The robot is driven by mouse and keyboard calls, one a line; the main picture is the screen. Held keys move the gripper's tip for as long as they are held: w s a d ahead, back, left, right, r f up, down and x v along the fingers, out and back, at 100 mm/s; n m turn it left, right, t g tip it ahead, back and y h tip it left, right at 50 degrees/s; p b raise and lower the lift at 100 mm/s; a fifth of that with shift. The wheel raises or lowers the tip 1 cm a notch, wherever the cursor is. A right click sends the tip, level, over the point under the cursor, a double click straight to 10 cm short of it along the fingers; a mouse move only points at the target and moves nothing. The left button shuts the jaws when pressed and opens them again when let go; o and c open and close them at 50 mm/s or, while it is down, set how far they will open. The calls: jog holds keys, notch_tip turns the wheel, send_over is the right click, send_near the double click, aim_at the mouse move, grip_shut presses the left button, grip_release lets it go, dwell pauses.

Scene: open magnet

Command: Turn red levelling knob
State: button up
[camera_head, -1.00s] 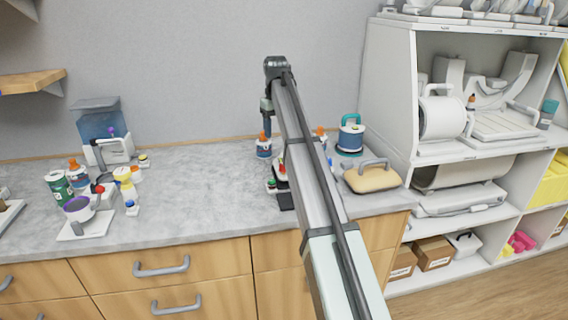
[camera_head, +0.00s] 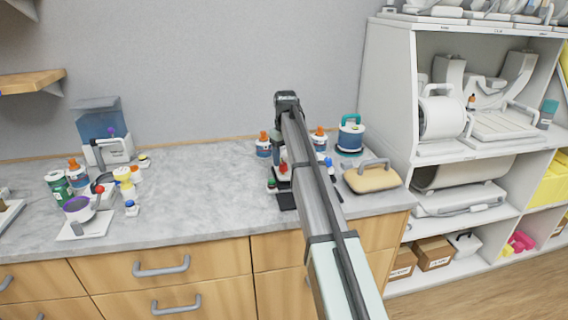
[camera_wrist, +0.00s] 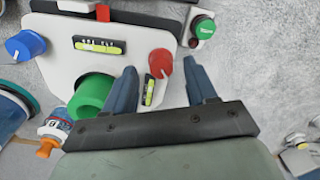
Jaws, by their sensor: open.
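The red levelling knob (camera_wrist: 160,62) has a white pointer mark and sits on the front right of a white plate (camera_wrist: 135,55) in the wrist view. It also shows in the head view (camera_head: 283,168), small, just left of my arm. My gripper (camera_wrist: 160,68) is open. Its two blue-grey fingers reach toward the plate, one on each side of the red knob in the picture, with visible space at both sides. I cannot tell their height above it. A blue knob (camera_wrist: 25,45) is at the plate's left. Two yellow-green level vials (camera_wrist: 100,45) are on the plate.
A green cylinder (camera_wrist: 93,92) stands close to the left finger. A small box with a green button (camera_wrist: 204,28) is at the upper right. Bottles (camera_head: 264,145) and a tan block with a handle (camera_head: 372,177) stand nearby. The counter's middle is clear.

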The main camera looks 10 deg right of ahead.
aim_at(283, 167)
jog(key=shift+f, duration=1.25)
jog(key=shift+c, duration=0.4)
grip_shut()
jog(key=shift+m, duration=0.5)
jog(key=m, duration=0.5)
jog(key=shift+a+m, duration=0.15)
jog(key=shift+m, duration=0.15)
jog(key=m, duration=0.6)
jog(key=shift+a, duration=0.15)
jog(key=shift+m, duration=0.4)
